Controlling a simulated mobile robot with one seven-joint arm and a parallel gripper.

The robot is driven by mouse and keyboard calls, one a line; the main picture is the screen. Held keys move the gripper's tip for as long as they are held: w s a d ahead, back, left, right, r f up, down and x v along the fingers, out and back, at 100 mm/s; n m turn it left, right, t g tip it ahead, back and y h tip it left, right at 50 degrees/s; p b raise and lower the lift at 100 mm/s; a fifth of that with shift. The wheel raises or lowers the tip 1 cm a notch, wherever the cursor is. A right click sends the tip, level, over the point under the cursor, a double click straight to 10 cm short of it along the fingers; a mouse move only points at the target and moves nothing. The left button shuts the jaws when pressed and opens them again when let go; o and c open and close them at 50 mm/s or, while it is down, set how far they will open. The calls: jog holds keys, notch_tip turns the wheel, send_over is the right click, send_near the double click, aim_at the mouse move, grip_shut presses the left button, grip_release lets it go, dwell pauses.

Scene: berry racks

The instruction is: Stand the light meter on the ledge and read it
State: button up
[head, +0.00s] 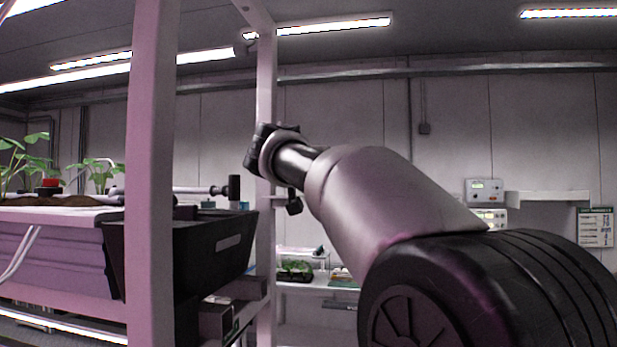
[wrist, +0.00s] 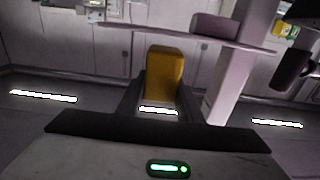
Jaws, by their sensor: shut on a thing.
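In the wrist view my gripper (wrist: 160,88) has its two dark fingers on either side of a yellow block-shaped thing (wrist: 164,66), which I take to be the light meter. No display or reading shows on the side I see. In the head view the end of my arm (head: 268,150) is beside the pink rack post, and the yellow thing cannot be made out there. A pale wall ledge (head: 555,197) shows at the right of the head view, with nothing visible on it.
A pink post (head: 152,180) stands close on the left. Behind it are a black bin (head: 185,262) and a rack with plants (head: 28,160). A grey wall box (head: 484,191) and a printed chart (head: 596,228) are at the right. A low shelf (head: 318,286) holds a plant tray.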

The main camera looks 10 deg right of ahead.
jog(key=shift+f, duration=0.85)
jog(key=shift+f+b, duration=0.15)
jog(key=shift+b, duration=0.15)
jog(key=o, duration=1.2)
jog(key=shift+r+p, duration=0.3)
jog(key=shift+p, duration=0.1)
jog(key=b+v, duration=0.4)
jog(key=v, duration=0.8)
jog(key=shift+f+b, duration=0.2)
jog(key=shift+b, duration=0.15)
